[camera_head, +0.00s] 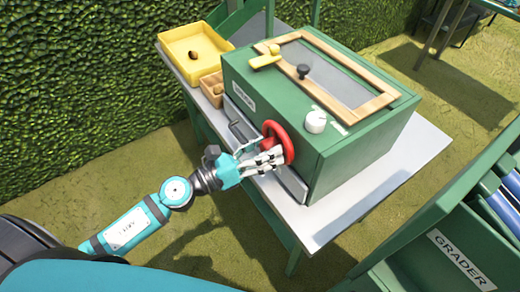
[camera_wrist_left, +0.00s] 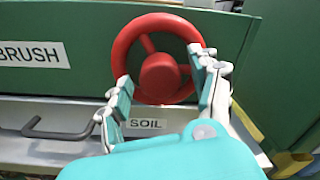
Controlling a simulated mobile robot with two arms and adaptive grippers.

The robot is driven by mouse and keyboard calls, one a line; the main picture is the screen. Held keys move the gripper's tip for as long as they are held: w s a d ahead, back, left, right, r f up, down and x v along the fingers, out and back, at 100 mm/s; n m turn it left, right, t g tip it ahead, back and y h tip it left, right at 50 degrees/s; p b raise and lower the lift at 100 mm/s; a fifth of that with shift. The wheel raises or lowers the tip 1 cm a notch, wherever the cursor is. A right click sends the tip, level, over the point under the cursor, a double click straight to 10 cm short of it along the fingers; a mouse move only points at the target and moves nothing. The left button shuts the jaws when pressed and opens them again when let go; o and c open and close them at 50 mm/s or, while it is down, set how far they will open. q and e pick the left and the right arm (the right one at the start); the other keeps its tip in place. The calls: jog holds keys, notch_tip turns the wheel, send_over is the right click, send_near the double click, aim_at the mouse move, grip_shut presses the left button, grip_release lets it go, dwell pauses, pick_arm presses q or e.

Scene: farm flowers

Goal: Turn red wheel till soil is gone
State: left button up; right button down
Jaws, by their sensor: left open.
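The red wheel (camera_head: 278,143) is mounted on the front of a green box machine (camera_head: 335,148). In the left wrist view the red wheel (camera_wrist_left: 158,62) faces me, with its spokes and hub visible. My left gripper (camera_head: 272,158) is open at the wheel; its fingers (camera_wrist_left: 160,85) stand on either side of the wheel's lower part. I cannot tell whether they touch the rim. A label reading SOIL (camera_wrist_left: 147,124) is below the wheel, on a grey drawer front with a dark handle (camera_wrist_left: 62,128). The soil itself is not visible. My right gripper is not in view.
The machine stands on a grey-topped table (camera_head: 405,165). A yellow tray (camera_head: 195,50) and a small wooden box (camera_head: 212,88) are at its far left end. A white knob (camera_head: 315,121) is on top of the machine. A green GRADER unit (camera_head: 440,240) is at lower right.

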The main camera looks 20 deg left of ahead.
pick_arm(q)
jog(key=v, duration=1.2)
jog(key=shift+c, duration=0.2)
dwell(0.5)
jog(key=s+a+n+p, duration=0.2)
jog(key=n+p, duration=0.5)
jog(key=n, duration=0.9)
jog(key=s+a+n+p, duration=0.25)
jog(key=n+p, duration=0.35)
jog(key=n, duration=1.1)
jog(key=p+x, duration=0.3)
jog(key=x, duration=1.4)
jog(key=shift+d+p, duration=0.35)
jog(key=shift+f, duration=0.1)
